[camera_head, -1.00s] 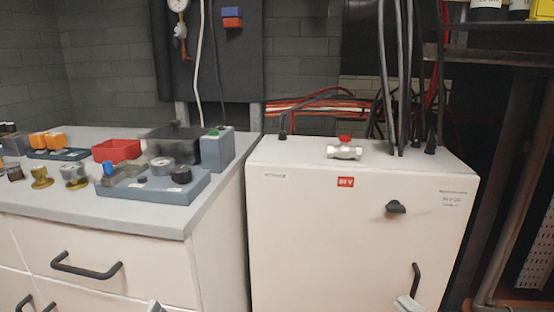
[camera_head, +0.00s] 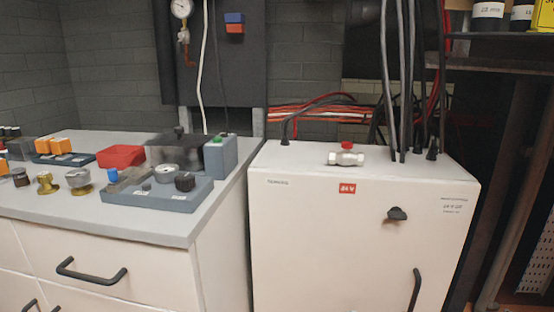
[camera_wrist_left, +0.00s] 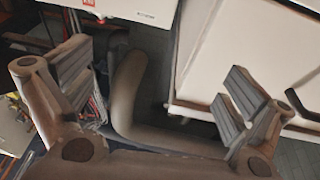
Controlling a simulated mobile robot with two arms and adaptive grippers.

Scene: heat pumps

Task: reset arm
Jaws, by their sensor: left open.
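My left gripper (camera_wrist_left: 158,92) shows in the left wrist view with its two ribbed fingers wide apart and nothing between them. Behind the fingers are the white cabinet (camera_wrist_left: 140,8) at the top and the drawer unit (camera_wrist_left: 235,50) at the right. A dark rounded shape lies between the fingers; I cannot tell what it is. Neither gripper shows in the head view now. In the head view, a valve with a red handle (camera_head: 346,154) lies on top of the white cabinet (camera_head: 330,235).
The grey counter (camera_head: 120,222) at the left holds a blue-grey tray (camera_head: 130,196), a red bin (camera_head: 120,156), brass fittings (camera_head: 79,180) and orange parts (camera_head: 60,146). Dark handles (camera_head: 92,271) stick out from the fronts.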

